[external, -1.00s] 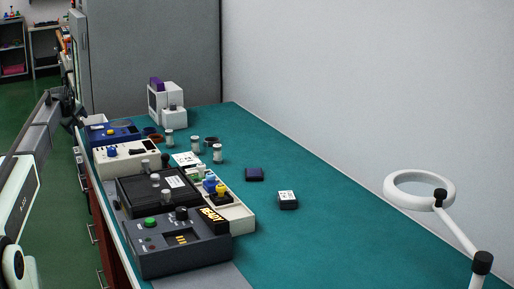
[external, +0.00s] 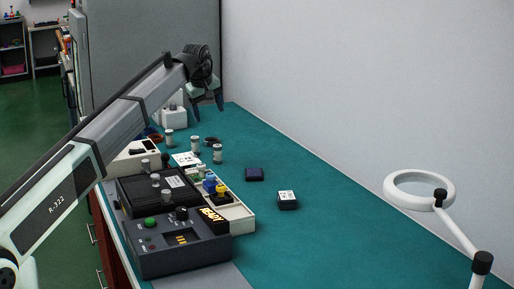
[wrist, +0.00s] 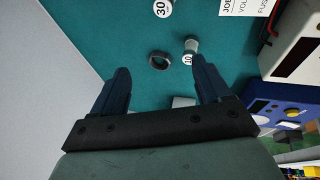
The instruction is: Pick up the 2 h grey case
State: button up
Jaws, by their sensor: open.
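My gripper (external: 208,109) is raised over the far end of the bench, well behind and left of both cases. In the wrist view, my gripper (wrist: 160,78) is open, with nothing between its fingers. Neither case shows in the wrist view.
A dark device with a READY sign (external: 213,219) and a cream tray (external: 239,218) stand front left. White-capped vials (external: 217,153) stand behind them. A ring lamp (external: 448,190) stands right.

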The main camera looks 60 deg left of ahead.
jog(key=w+d+m+g+h, duration=0.1)
jog(key=w+d, duration=0.2)
jog(key=d, duration=0.7)
jog(key=w+d+m+h, duration=0.15)
jog(key=w+d, duration=0.25)
jog(key=d, duration=0.5)
jog(key=m+g, duration=0.2)
send_over(287, 195)
jog(key=shift+h, duration=0.45)
jog(key=f, duration=0.8)
jog(key=shift+s+a+f, duration=0.15)
jog(key=shift+a+f, duration=0.1)
jog(key=shift+f, duration=0.05)
jog(key=shift+d+f, duration=0.15)
jog(key=shift+f, duration=1.15)
jog(key=shift+d+f, duration=0.1)
jog(key=shift+f, duration=1.2)
jog(key=shift+c, duration=0.4)
jog(key=c, duration=1.1)
